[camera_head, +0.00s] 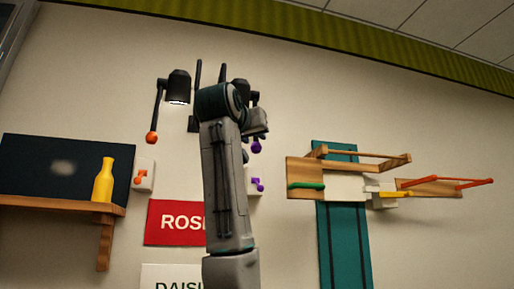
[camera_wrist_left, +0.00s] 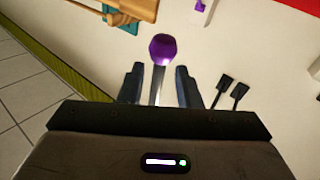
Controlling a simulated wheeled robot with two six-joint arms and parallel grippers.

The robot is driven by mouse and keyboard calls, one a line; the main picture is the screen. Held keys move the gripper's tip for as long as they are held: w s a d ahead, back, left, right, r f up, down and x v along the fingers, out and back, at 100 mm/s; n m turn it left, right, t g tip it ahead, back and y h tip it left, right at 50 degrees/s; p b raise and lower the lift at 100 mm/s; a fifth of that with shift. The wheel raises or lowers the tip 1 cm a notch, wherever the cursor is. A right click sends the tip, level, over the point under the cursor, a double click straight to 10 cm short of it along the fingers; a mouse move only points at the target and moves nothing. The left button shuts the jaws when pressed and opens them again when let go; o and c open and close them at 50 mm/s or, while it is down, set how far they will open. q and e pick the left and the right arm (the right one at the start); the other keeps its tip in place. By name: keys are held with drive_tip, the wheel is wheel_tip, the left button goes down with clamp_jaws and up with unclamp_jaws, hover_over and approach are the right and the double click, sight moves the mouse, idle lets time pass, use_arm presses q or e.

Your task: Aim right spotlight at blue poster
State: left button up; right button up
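The right spotlight is largely hidden behind my left arm in the head view. Its handle ends in a purple ball (camera_head: 256,146), which also shows in the left wrist view (camera_wrist_left: 162,48). My left gripper (camera_wrist_left: 160,72) is open, with its fingers spread on either side of the handle's rod. The ball lies just beyond the fingertips, and a gap shows on both sides. In the head view my left gripper (camera_head: 257,130) is mostly covered by the arm and sits just above the ball. I cannot identify a blue poster in these views. My right gripper is out of view.
The left spotlight (camera_head: 178,87) is lit, with an orange ball (camera_head: 151,138) on its handle. Below are a red ROSE poster (camera_head: 172,222) and a white DAISY poster (camera_head: 172,272). A wooden rack (camera_head: 304,178) is right; a shelf (camera_head: 60,203) with a yellow bottle (camera_head: 104,182) is left.

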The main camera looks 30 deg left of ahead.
use_arm(q)
drive_tip(key=b+v, duration=0.2)
drive_tip(key=v, duration=0.4)
idle(0.4)
